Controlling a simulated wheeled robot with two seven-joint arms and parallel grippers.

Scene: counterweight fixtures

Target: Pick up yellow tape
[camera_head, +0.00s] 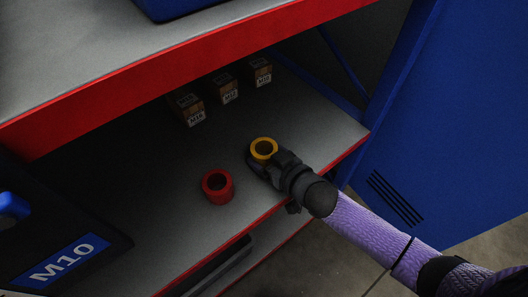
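The yellow tape (263,149) is a small ring at the middle of the lower shelf, near its front edge. My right gripper (263,164) reaches in from the lower right, with dark fingers right at the tape and hiding its lower part. I cannot tell whether the fingers press on the tape or only stand around it, or whether it is clear of the shelf. A red tape ring (217,187) sits on the shelf to the left and nearer the front. My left gripper is not in view.
Several small labelled boxes (225,89) stand at the back of the grey lower shelf (150,180). A red-edged upper shelf (200,62) overhangs it. A dark case marked M10 (62,262) is at the lower left. A blue door panel (450,130) stands at the right.

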